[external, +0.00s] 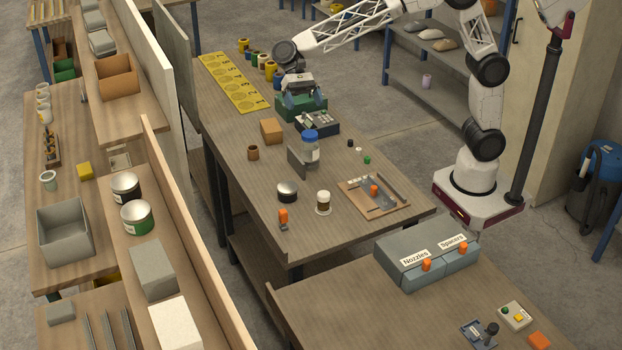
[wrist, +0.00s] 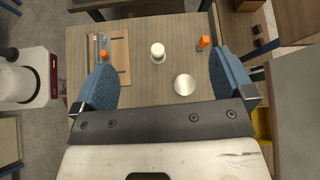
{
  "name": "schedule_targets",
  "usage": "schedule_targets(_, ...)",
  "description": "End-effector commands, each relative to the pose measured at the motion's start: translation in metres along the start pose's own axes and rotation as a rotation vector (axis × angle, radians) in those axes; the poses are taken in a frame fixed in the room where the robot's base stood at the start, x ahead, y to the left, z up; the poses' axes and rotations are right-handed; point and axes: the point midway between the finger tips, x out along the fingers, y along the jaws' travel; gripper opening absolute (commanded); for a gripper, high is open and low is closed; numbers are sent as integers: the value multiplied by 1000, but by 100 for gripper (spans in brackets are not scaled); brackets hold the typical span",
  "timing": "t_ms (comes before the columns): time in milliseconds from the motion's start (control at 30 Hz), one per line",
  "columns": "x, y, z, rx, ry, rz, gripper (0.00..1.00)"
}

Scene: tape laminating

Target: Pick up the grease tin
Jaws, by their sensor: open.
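A low round tin (external: 287,191) with a silver lid and dark side stands upright on the middle workbench; it looks like the grease tin, though I read no label. In the wrist view its pale round lid (wrist: 184,85) shows from above, between my two blue fingers and nearer the right one. My gripper (wrist: 163,65) is open and empty, its fingers wide apart.
A white-lidded jar (external: 323,202) stands right of the tin, with an orange-topped item (external: 283,218) in front. A wooden tray (external: 398,199) lies farther right. Behind stand a grey upright plate (external: 298,163), a blue-lidded jar (external: 310,147) and a brown cup (external: 253,152). Bare bench surrounds the tin.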

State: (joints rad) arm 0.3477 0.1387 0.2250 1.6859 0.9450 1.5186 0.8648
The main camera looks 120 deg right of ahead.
Motion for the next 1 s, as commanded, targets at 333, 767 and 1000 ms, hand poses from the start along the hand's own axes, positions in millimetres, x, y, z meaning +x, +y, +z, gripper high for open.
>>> schedule_targets(333, -18, -41, -40, 123, -109, -44, 100)
schedule_targets(767, -19, -61, -79, 197, -180, -65, 100)
schedule_targets(1000, 17, -51, -134, 196, -179, -65, 100)
